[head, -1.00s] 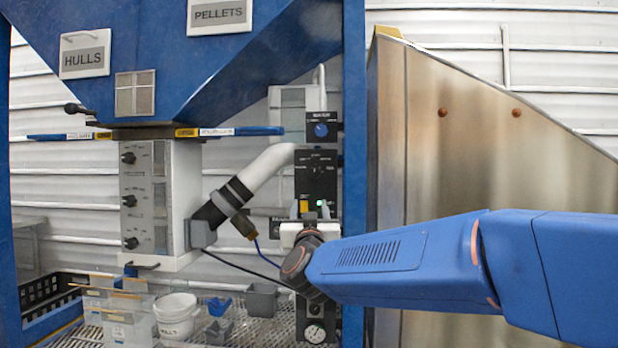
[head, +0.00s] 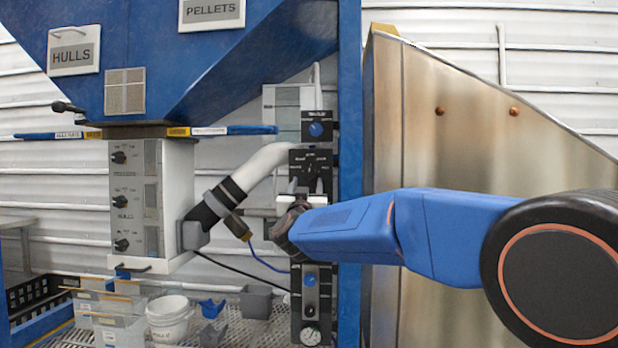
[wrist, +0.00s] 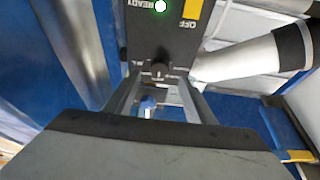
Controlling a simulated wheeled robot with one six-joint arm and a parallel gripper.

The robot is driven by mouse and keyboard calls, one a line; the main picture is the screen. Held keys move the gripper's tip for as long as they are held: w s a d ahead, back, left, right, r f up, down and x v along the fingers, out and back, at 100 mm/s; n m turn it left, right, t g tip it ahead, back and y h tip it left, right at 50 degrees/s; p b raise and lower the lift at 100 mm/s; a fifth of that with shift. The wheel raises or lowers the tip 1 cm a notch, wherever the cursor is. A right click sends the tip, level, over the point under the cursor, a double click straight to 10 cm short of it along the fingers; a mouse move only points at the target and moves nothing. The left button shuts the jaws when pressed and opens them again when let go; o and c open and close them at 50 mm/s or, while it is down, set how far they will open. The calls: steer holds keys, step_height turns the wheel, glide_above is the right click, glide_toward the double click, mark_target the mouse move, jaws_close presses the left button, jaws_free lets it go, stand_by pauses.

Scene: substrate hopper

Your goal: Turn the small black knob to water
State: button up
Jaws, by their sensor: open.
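The small black knob (wrist: 158,70) sits on the black control panel (wrist: 165,35) in the wrist view. My gripper (wrist: 158,82) is open, with one finger on each side of the knob. It looks empty, and I cannot tell whether either finger touches the knob. In the head view my gripper (head: 308,187) is in front of the middle of the panel (head: 311,158), hiding its lower part. The knob's pointer and the water mark cannot be read.
A blue knob (head: 316,129) is above the panel, and another blue knob (head: 310,280) is below. A white pipe (head: 265,168) slopes up on the left. A blue post (head: 349,150) and a metal hopper (head: 440,160) stand on the right. Containers (head: 170,318) sit below left.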

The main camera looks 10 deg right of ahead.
mark_target(309, 174)
steer(key=x, duration=0.6)
steer(key=shift+w+d, duration=0.15)
steer(key=shift+c, duration=0.3)
steer(key=c, duration=1)
